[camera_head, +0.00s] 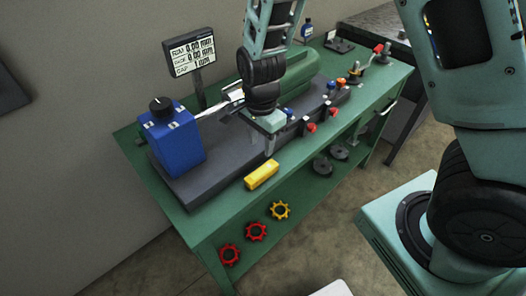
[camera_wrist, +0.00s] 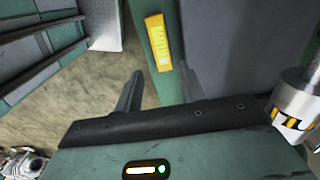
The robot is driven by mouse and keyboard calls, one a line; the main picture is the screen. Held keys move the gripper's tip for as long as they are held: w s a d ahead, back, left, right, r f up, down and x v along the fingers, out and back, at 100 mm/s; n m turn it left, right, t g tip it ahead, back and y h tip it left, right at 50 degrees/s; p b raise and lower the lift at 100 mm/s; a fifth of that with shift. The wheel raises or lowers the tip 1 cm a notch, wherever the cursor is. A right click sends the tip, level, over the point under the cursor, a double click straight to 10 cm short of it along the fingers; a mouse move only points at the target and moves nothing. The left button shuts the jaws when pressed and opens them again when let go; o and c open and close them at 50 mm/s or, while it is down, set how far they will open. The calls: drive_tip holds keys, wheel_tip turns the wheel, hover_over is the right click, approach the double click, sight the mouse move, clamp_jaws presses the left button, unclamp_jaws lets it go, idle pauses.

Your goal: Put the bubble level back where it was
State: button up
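The bubble level is a yellow bar (camera_head: 262,174) lying on the green bench top (camera_head: 204,221), near its front edge and in front of the dark machine base. It also shows in the wrist view (camera_wrist: 158,42), ahead of my fingers. My gripper (camera_head: 269,145) is above the bench, a little behind and above the bar in the head view. In the wrist view my gripper's two fingers (camera_wrist: 160,85) stand apart with nothing between them. The bar is apart from the fingers.
A blue block with a black knob (camera_head: 172,140) stands on the dark base (camera_head: 214,172) at left, with a display (camera_head: 190,54) behind it. Red and blue knobs (camera_head: 310,127) line the base. Gear-shaped parts (camera_head: 256,231) sit on the lower shelf. The front bench strip beside the bar is clear.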

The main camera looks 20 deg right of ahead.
drive_tip(key=s+a+r+n, duration=0.3)
drive_tip(key=s+r+n, duration=0.4)
drive_tip(key=s+n, duration=0.3)
drive_tip(key=s+a+r+n, duration=0.3)
drive_tip(key=s+r+n, duration=0.4)
drive_tip(key=s+n, duration=0.3)
drive_tip(key=shift+r+n+y, duration=0.15)
drive_tip(key=shift+n+y, duration=0.15)
drive_tip(key=shift+n, duration=0.7)
drive_tip(key=shift+a, duration=0.1)
